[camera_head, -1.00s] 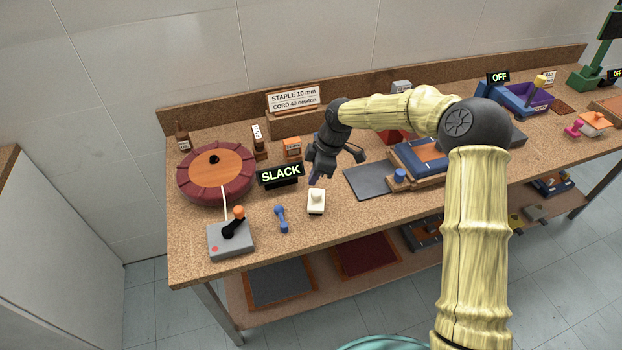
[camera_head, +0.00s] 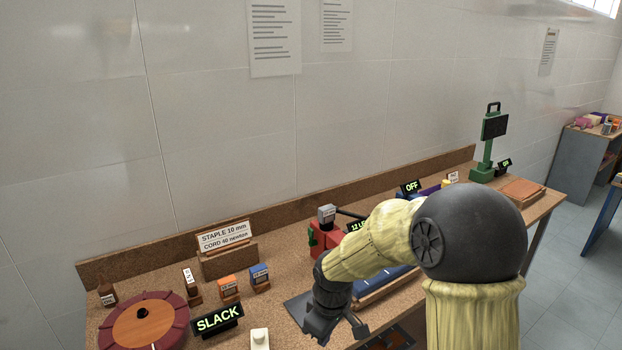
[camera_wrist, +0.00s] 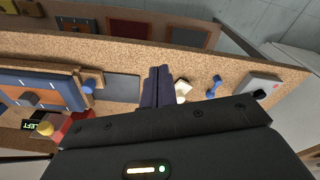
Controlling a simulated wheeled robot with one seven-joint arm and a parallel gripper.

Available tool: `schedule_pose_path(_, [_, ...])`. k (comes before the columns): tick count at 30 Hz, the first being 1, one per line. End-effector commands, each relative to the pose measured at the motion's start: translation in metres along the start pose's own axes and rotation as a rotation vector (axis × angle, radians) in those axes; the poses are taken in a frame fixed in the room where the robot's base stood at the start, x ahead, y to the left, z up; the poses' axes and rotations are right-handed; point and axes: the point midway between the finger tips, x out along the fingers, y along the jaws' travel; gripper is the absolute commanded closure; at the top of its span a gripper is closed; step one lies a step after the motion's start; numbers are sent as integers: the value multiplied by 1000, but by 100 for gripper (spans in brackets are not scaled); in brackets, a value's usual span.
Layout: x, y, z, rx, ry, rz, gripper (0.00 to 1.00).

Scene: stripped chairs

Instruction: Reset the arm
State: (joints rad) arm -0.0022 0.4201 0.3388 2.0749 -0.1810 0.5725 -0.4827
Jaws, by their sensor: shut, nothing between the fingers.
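My arm, with pale yellow links and a dark grey joint, reaches over the cork-topped bench (camera_head: 110,322). My gripper (camera_head: 322,338) hangs low over the bench at the bottom of the head view, near a flat grey plate. In the wrist view my gripper (camera_wrist: 157,72) shows its two dark fingers side by side and shut, with nothing between them. The fingers point across the bench between the grey plate (camera_wrist: 122,88) and a small white block (camera_wrist: 183,88). The fingers are apart from both as far as I can see.
A round maroon and orange turntable (camera_head: 142,322) stands at the left, beside the SLACK display (camera_head: 217,319). In the wrist view a blue dumbbell-shaped piece (camera_wrist: 214,86) and a grey joystick box (camera_wrist: 258,86) lie right of the fingers. A blue tray fixture (camera_wrist: 40,88) is at the left. A green stand (camera_head: 489,145) is farther right.

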Motion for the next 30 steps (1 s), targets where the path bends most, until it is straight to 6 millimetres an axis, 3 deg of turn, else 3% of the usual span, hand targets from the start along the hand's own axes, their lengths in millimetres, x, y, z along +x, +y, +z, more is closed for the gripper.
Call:
schedule_pose_path(3, [-20, 1, 48, 234, 5, 51, 100])
schedule_pose_path(9, [-45, -9, 125, 647, 52, 111, 100])
schedule_pose_path(13, [-53, -20, 158, 850, 90, 127, 100])
schedule_pose_path(17, [-54, -25, 169, 929, 104, 131, 100])
schedule_pose_path(30, [-54, -25, 168, 929, 104, 130, 100])
